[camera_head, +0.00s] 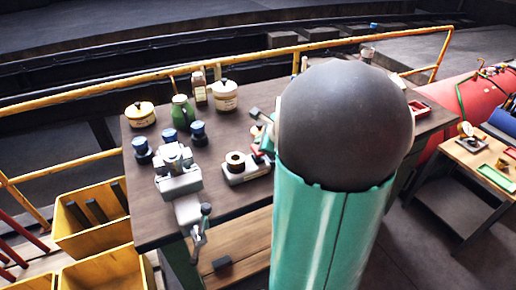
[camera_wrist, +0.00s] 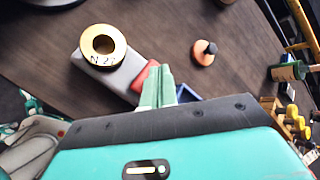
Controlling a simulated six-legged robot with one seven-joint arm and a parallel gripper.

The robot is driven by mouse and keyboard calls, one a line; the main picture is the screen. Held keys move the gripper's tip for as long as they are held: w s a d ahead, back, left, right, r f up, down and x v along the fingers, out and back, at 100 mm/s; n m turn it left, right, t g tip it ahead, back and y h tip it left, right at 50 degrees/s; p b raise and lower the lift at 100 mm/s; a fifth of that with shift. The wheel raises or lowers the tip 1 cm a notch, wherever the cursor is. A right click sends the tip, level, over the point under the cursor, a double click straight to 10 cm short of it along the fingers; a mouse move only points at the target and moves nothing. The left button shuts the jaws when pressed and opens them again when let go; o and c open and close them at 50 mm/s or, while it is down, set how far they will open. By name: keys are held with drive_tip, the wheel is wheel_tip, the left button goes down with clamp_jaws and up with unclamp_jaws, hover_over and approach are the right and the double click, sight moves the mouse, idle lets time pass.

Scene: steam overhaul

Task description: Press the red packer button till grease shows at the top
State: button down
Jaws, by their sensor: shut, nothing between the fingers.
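The packer is a grey block (camera_head: 243,174) on the bench, with a brass ring marked "N 27" (camera_wrist: 121,55) on top. The ring's centre looks dark grey, and I cannot make out grease in it. The red button (camera_wrist: 144,80) is at the block's right end in the wrist view. My gripper (camera_wrist: 160,68) has its pale green fingers shut together, beside the red button. They overlap its right edge in the picture; I cannot tell if they touch it. In the head view my arm hides most of the gripper.
The bench (camera_head: 141,196) also holds a vise (camera_head: 176,172), blue-topped pots (camera_head: 198,133), a green bottle (camera_head: 182,111) and yellow-lidded tins (camera_head: 140,114). An orange-based knob (camera_wrist: 203,53) stands right of my fingers. Yellow bins (camera_head: 91,235) stand left of the bench.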

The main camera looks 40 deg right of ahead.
drive_tip(key=shift+f, duration=0.1)
drive_tip(key=shift+f, duration=0.35)
drive_tip(key=shift+f, duration=1.05)
idle(1.3)
drive_tip(key=shift+r, duration=1.5)
drive_tip(key=shift+r, duration=2.5)
drive_tip(key=shift+s+d+r, duration=0.1)
drive_tip(key=shift+d, duration=0.05)
idle(0.5)
